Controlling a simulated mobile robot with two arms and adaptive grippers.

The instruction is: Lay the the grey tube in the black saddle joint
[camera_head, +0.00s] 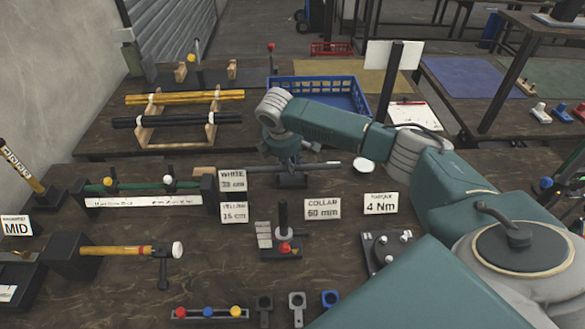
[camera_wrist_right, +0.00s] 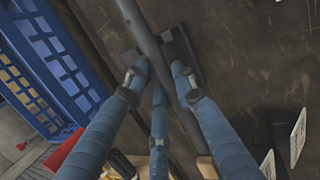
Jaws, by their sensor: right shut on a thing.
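The grey tube (camera_head: 325,166) lies level, left to right, beneath my right gripper (camera_head: 290,157). In the right wrist view the tube (camera_wrist_right: 146,34) runs between the blue-grey fingers of the gripper (camera_wrist_right: 157,80), which is shut on it. The black saddle joint (camera_head: 292,181) stands on the table directly below the tube. In the right wrist view the saddle joint (camera_wrist_right: 182,52) shows on both sides of the tube. I cannot tell whether the tube touches the saddle or hangs just above it. My left gripper is not in view.
A blue crate (camera_head: 345,97) stands behind my right gripper. A rack with black and yellow tubes (camera_head: 180,97) is at the back left. Cards (camera_head: 232,181) and a small press stand (camera_head: 283,230) are in front of the tube.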

